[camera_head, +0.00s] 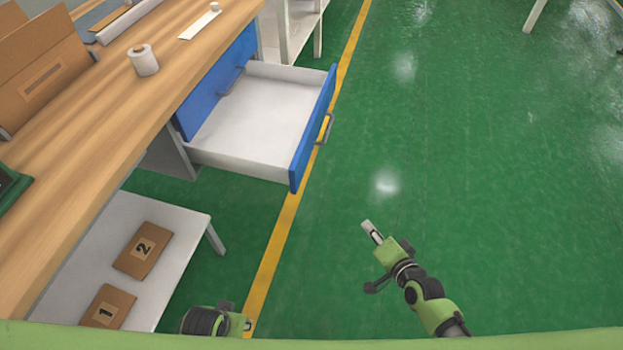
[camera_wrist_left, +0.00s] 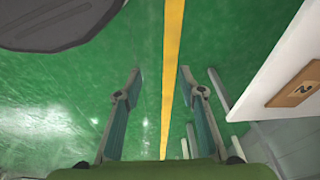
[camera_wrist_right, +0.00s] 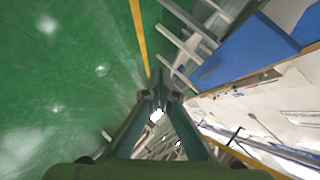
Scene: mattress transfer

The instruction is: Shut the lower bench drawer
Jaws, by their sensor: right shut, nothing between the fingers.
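The lower bench drawer (camera_head: 255,118) is pulled out from the wooden-topped bench, showing its empty white inside. Its blue front (camera_head: 313,130) carries a grey handle (camera_head: 325,129) facing right. A shut blue drawer front (camera_head: 212,88) with a handle sits above it. My right gripper (camera_head: 367,227) is shut and empty, over the green floor, below and right of the drawer front and apart from it. It also shows shut in the right wrist view (camera_wrist_right: 158,78). My left gripper is open and empty in the left wrist view (camera_wrist_left: 160,72); only part of its arm shows at the head view's bottom edge.
A low white shelf (camera_head: 190,222) bears cardboard boxes marked 1 (camera_head: 107,307) and 2 (camera_head: 143,250). A white roll (camera_head: 143,60) and brown cartons (camera_head: 45,75) stand on the benchtop (camera_head: 100,130).

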